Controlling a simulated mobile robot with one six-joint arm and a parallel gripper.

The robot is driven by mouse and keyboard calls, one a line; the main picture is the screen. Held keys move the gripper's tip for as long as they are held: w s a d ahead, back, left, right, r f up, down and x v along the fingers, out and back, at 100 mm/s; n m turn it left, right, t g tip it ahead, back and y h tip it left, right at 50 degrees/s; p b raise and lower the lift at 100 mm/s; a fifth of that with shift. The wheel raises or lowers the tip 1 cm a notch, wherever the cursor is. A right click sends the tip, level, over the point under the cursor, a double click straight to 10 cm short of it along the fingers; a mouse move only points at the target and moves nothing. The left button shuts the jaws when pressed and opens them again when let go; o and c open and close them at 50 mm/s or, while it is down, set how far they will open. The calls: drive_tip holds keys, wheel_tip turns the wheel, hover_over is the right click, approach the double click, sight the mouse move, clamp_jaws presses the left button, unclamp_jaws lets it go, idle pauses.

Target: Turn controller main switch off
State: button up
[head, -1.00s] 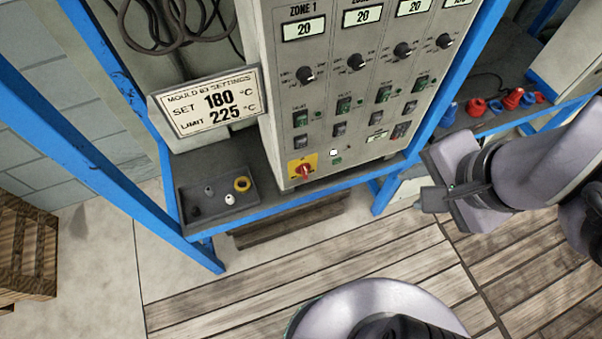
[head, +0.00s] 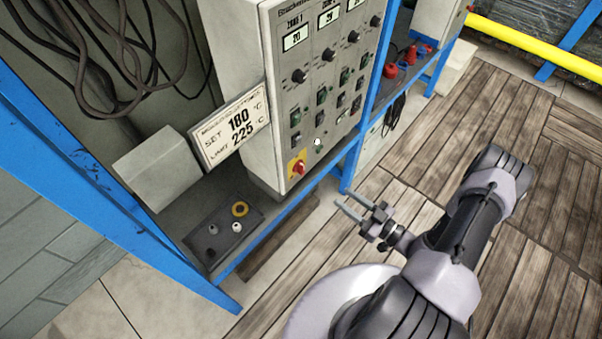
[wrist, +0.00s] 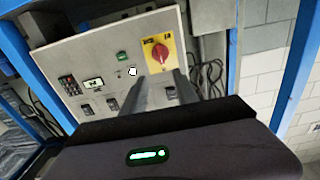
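The grey controller cabinet (head: 262,90) stands on a blue-framed shelf. Its main switch (head: 298,168) is a red rotary knob on a yellow plate at the panel's lower left corner. In the wrist view the main switch (wrist: 160,54) appears upright in the picture, just beyond my fingertips; its position marks are too small to read. My gripper (head: 343,196) is open and empty, in front of the cabinet, to the right of and below the switch in the head view. In the wrist view my gripper's two fingers (wrist: 162,80) are apart, with the switch ahead between them, not touched.
A settings sign (head: 230,127) stands left of the cabinet. A blue post (head: 372,90) rises right of the cabinet. The wooden floor (head: 400,165) is clear.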

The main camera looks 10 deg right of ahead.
sight(304, 169)
drive_tip(key=b+x, duration=0.2)
drive_tip(key=x, duration=1.3)
drive_tip(key=shift+w+a, duration=0.1)
clamp_jaws()
